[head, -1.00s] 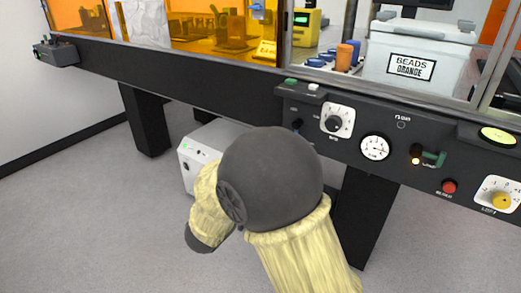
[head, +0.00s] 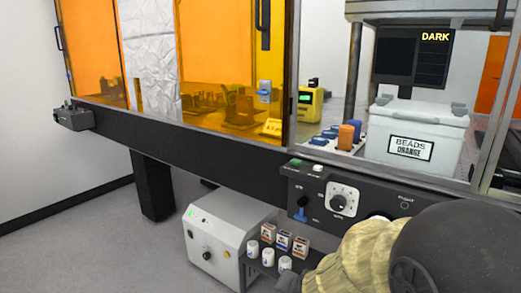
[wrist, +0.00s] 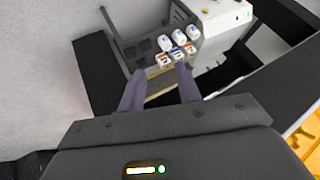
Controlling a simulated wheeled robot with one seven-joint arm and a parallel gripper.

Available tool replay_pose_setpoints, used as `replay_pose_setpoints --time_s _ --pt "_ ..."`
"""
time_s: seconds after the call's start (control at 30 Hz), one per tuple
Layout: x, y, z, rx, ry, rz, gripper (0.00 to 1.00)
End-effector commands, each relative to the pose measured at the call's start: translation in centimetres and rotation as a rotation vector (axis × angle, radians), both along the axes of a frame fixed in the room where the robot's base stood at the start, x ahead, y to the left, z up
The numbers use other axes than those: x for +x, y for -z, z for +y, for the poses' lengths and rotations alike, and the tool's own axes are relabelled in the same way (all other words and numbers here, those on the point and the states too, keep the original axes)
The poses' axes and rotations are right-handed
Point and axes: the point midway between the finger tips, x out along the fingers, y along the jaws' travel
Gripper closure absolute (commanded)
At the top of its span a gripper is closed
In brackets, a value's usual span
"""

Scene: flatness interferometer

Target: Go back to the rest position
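My gripper (wrist: 160,72) shows in the wrist view with its two dark fingers apart and nothing between them. It points at a small shelf below the bench, at some distance. The shelf (head: 262,268) holds white jars (head: 268,233) and small orange and blue boxes (head: 284,240), which also show in the wrist view beyond the fingertips.
A white control box (head: 215,245) stands beside the shelf. The black bench edge (head: 210,157) with its knob panel (head: 318,195) runs above. Orange-glazed enclosure (head: 215,50), a beads bin (head: 415,150) and a black bench leg (head: 152,187) are near. Floor at left is clear.

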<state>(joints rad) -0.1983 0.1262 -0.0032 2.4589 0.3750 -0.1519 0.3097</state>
Motion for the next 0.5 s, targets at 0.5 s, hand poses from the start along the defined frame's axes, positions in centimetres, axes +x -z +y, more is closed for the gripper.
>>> replay_pose_setpoints --time_s 0.5 --pt "-12.3 -0.6 -7.0 -0.305 -0.454 0.44 0.66"
